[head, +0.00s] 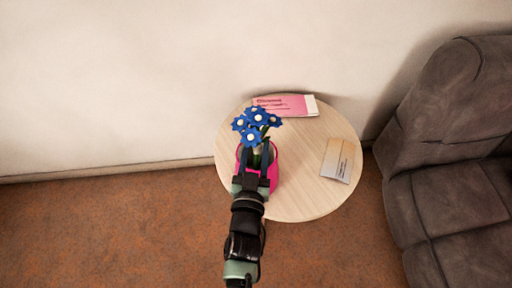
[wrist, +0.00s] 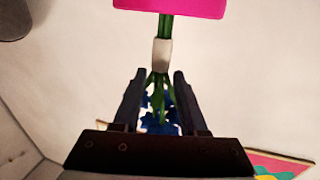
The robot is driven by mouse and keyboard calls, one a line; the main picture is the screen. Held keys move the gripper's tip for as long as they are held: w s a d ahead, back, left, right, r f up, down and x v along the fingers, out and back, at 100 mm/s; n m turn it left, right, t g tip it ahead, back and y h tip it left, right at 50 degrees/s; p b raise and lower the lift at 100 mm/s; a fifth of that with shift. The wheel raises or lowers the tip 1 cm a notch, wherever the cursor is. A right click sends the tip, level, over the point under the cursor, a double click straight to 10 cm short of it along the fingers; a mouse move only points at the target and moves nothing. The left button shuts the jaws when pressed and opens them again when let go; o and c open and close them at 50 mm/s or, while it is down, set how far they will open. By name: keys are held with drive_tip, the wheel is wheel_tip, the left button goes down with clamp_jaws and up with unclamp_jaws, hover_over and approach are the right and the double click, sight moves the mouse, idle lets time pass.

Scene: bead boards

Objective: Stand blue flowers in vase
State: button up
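The blue flowers (head: 257,120) have pale centres and green stems. The pink vase (head: 272,178) stands on the round table, partly hidden by my gripper. My gripper (head: 256,152) is over the vase, just below the blooms in the head view. In the wrist view the fingers (wrist: 162,77) stand apart on either side of the stems, with narrow gaps showing. A white band (wrist: 162,56) wraps the stems just past the fingertips. The stems run up to the pink vase (wrist: 175,6) at the top edge; whether they are inside it is hard to tell. The blooms (wrist: 160,112) show between the fingers.
The round wooden table (head: 305,205) bears a pink booklet (head: 285,105) at the back and a tan card (head: 338,160) at the right. A grey sofa (head: 450,170) stands to the right. A pale wall is behind the table. The floor at left is clear.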

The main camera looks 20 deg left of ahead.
drive_tip(key=shift+o, duration=0.9)
drive_tip(key=v, duration=1.3)
drive_tip(key=shift+p, duration=0.4)
